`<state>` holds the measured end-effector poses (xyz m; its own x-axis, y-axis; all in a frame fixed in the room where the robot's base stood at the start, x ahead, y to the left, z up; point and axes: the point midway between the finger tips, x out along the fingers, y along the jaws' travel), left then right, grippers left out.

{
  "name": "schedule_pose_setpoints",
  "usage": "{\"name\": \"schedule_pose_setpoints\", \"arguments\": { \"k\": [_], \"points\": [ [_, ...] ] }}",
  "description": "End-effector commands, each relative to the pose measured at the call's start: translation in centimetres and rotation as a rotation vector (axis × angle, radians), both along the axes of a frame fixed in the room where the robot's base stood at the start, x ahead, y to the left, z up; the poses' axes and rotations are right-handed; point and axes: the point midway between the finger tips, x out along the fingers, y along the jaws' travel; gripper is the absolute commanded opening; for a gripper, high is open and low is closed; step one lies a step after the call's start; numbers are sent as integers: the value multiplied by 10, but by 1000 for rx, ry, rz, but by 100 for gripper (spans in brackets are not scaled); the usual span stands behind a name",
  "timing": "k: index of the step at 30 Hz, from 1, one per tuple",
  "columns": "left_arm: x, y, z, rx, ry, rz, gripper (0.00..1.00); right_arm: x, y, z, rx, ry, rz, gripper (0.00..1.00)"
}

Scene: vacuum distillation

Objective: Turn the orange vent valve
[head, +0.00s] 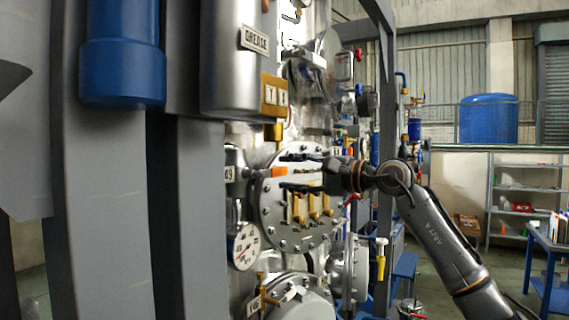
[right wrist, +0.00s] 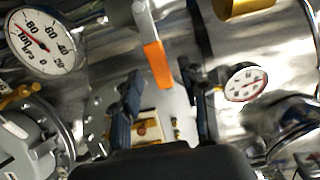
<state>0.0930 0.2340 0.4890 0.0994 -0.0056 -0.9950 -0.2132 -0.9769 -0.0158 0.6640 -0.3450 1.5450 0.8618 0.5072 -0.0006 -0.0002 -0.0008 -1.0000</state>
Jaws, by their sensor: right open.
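The orange vent valve handle (head: 279,172) shows at the left side of the round bolted flange. In the right wrist view it is an orange lever (right wrist: 157,64) on a grey stem, hanging at a slight tilt. My right gripper (head: 284,172) reaches in from the right with its fingers open, one above and one below the handle in the head view. In the right wrist view the open fingers (right wrist: 161,80) lie either side of the orange lever's lower end, with gaps visible. I cannot tell how deep the lever sits between them. My left gripper is not in view.
The round flange (head: 268,212) carries brass fittings (head: 298,210). A pressure gauge (head: 245,246) sits below left, and a grey cylinder (head: 232,75) hangs above. A grey frame post (head: 91,190) stands at the left. Shelves (head: 520,188) and a blue tank (head: 488,118) are far behind.

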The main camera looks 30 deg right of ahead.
Motion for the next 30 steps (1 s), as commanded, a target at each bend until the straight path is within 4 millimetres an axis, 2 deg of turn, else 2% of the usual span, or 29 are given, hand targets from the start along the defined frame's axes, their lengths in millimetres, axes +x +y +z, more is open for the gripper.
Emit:
{"name": "schedule_pose_setpoints", "arguments": {
  "k": [2, 6, 15, 21, 22, 30],
  "points": [
    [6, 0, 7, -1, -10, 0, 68, 8, 5, 2, 2, 2, 1, 43],
    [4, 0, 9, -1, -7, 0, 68, 16, 9, 0, 1, 1, -1, 43],
    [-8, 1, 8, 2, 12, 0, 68, 17, 10, -1, 1, 1, -1, 43],
    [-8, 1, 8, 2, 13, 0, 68, 17, 10, -1, 1, 1, -1, 3],
    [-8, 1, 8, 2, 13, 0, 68, 17, 10, -1, 1, 1, -1, 0],
    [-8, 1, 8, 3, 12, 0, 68, 17, 10, 0, -1, -1, 0, 0]
  ]
}}
